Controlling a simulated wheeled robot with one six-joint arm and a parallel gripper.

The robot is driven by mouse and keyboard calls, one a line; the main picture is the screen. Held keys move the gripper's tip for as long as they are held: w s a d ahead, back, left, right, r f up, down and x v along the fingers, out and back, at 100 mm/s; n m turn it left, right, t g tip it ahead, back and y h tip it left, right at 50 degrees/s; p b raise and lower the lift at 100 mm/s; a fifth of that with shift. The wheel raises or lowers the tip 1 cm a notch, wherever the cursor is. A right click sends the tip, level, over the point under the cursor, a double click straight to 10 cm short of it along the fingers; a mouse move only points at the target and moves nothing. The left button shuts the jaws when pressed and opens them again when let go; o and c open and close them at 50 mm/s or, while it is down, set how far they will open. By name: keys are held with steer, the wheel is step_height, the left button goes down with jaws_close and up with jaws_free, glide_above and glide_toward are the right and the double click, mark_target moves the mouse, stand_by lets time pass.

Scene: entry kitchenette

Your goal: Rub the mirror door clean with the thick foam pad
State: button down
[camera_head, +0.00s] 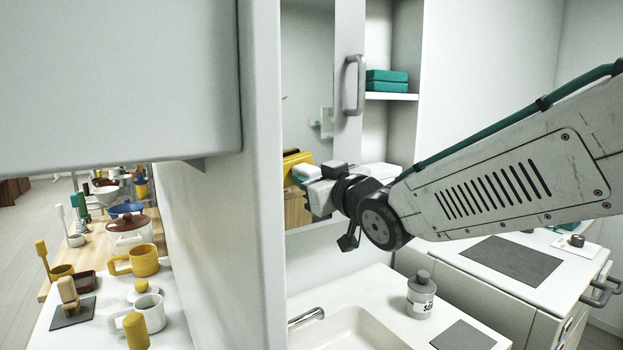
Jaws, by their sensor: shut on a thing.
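The mirror door (308,60) stands upright in the middle of the view, partly hidden on its left by a white panel edge. It has a grey bar handle (355,85) on its right side. My gripper (306,176) is in front of the lower part of the door, shut on a yellow block that looks like the thick foam pad (293,157). The pad is partly hidden by the fingers and the panel. I cannot tell whether it touches the glass. A small brownish mark shows at the glass's left edge; I cannot tell if it is dirt or reflection.
Teal folded items (387,80) lie on a shelf right of the door. Below are a sink (350,335), a faucet (306,317), a grey soap bottle (421,295) and a dark mat (463,337). A large white panel (262,180) stands close on the left. Mugs crowd the left counter.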

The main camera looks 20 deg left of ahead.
steer(key=shift+d, duration=0.15)
steer(key=shift+v, duration=2.35)
steer(key=shift+s, duration=0.1)
